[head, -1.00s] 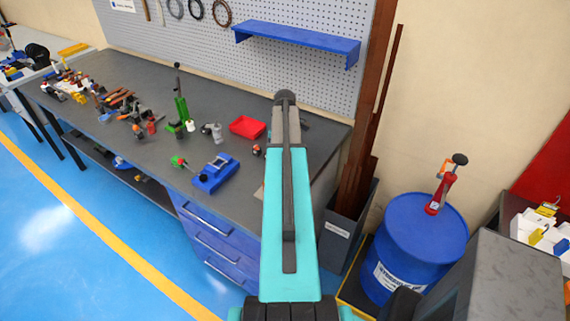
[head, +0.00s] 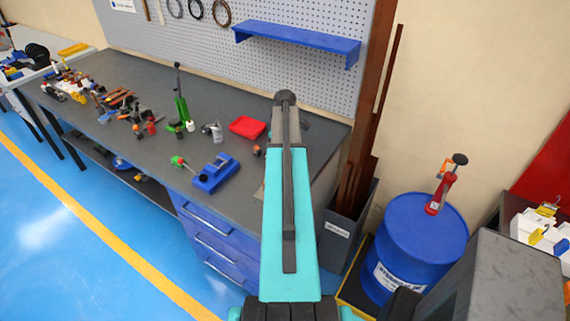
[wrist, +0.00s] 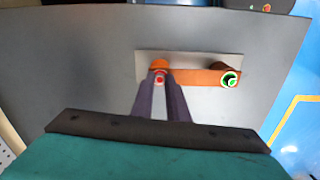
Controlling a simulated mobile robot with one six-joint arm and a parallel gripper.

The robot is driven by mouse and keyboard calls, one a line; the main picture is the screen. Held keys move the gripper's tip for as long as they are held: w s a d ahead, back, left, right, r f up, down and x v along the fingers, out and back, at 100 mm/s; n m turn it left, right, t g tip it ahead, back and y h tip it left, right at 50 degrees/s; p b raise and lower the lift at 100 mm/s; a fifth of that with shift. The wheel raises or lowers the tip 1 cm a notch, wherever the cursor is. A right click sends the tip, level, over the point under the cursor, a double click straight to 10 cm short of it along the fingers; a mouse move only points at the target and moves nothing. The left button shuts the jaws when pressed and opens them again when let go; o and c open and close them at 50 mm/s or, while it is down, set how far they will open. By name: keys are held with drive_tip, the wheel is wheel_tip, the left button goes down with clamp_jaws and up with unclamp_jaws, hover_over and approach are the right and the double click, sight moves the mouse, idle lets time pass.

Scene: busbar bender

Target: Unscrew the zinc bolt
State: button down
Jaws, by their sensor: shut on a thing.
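In the wrist view, my gripper (wrist: 160,82) has its two dark fingers closed together at the left end of an orange bar (wrist: 196,76). They are shut on a small pale piece with a red spot, which I take as the zinc bolt (wrist: 160,76); the fingers hide most of it. The orange bar lies over a pale plate (wrist: 190,57) on the grey bench. At its right end is a round part with a green and white ring (wrist: 230,79). In the head view, my turquoise arm hides the gripper and this bar.
The grey bench (head: 110,75) holds a blue device (head: 214,173), a red tray (head: 247,127) and a green stand (head: 181,108) left of my arm. A blue shelf (head: 297,38) juts from the pegboard. A blue drum (head: 420,235) stands at right.

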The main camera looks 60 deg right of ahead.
drive_tip(key=shift+n, duration=2.7)
drive_tip(key=shift+n, duration=2.9)
drive_tip(key=shift+n, duration=0.3)
drive_tip(key=shift+n, duration=2.6)
